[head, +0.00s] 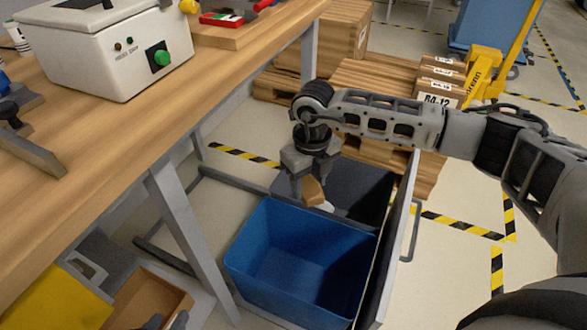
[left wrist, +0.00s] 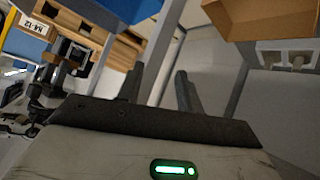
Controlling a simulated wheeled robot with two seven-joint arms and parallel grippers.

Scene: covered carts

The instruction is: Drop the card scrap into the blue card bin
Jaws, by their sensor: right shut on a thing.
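The card scrap (head: 313,191) is a small tan-brown piece. My right gripper (head: 311,178) is shut on it, pointing down near the back edge of the blue bin, with the scrap below the fingers. The blue card bin (head: 252,252) is open-topped and stands just in front of and below the scrap; the part of its inside that I see looks empty. My left gripper shows in the left wrist view (left wrist: 160,88) with two dark fingers apart and nothing between them. In the head view only dark tips that look like it show at the bottom left.
A dark bin (head: 368,182) sits behind the blue bin. A grey pull-out front (head: 398,245) with a handle stands right of both. The wooden workbench (head: 130,125) and its grey leg are on the left. A cardboard box (head: 150,297) is at the lower left. Pallets (head: 375,78) stand behind.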

